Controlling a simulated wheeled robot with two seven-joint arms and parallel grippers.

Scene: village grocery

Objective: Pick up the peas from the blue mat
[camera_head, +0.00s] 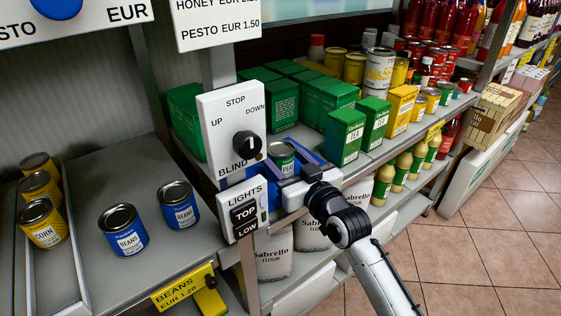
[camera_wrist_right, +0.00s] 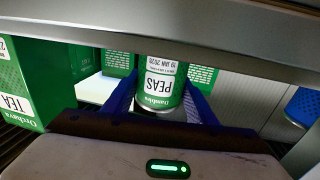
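The peas can (camera_head: 281,155), green with a metal lid, stands upright on the middle shelf behind the control panel, partly hidden by my right gripper. Blue shows around it; I cannot tell how much is the mat and how much is my blue fingers. My right gripper (camera_head: 285,180) reaches in from the front. In the right wrist view, the peas can (camera_wrist_right: 160,80) appears upside down between the two blue fingers of my right gripper (camera_wrist_right: 161,92). The fingers lie close along both sides of the can; contact is not clear. My left gripper is not in view.
A control panel (camera_head: 228,108) with a blind knob and a lights box (camera_head: 244,214) stand just left of my gripper. Green tea boxes (camera_head: 343,137) stand close on the right. Blue beans cans (camera_head: 124,228) and yellow corn cans (camera_head: 41,222) are at left. Flour bags (camera_head: 273,258) sit below.

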